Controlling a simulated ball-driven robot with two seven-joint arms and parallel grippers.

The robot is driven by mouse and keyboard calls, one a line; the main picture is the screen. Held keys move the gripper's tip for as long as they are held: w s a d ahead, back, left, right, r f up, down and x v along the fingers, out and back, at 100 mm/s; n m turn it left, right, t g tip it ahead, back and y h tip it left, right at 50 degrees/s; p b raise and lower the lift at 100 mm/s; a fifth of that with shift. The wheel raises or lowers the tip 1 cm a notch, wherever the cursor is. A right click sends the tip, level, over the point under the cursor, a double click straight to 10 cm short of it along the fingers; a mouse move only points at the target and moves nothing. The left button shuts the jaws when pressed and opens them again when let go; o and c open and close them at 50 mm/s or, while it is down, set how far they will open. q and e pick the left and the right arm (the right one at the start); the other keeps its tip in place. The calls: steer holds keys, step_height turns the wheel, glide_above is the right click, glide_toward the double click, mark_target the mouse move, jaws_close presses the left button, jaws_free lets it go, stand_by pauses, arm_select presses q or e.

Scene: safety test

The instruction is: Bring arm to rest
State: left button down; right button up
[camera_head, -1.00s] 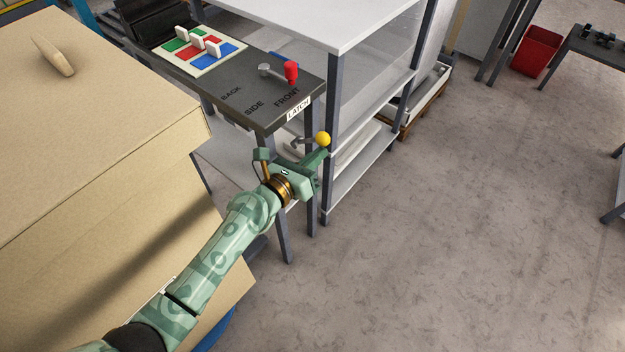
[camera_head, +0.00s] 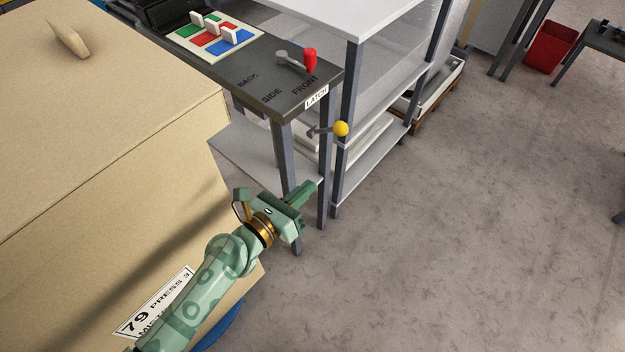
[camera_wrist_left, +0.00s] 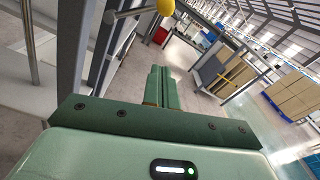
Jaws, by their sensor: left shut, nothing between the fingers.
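My left arm comes in from the lower left of the head view, with its green left gripper (camera_head: 306,192) in front of the dark control table (camera_head: 262,76), below the table top. The gripper is shut and holds nothing. The lever with the yellow ball (camera_head: 341,129) stands apart from the fingers, above and to the right of them. In the left wrist view the closed fingers (camera_wrist_left: 158,85) point away from the camera, and the yellow ball (camera_wrist_left: 165,7) is at the top edge. My right gripper is not in view.
A large tan box (camera_head: 100,130) stands close on the left of my arm. A grey shelf unit (camera_head: 352,110) stands to the right of the table. A red-handled lever (camera_head: 310,60) and a coloured board (camera_head: 215,42) are on the table top. The floor (camera_head: 470,230) on the right is clear.

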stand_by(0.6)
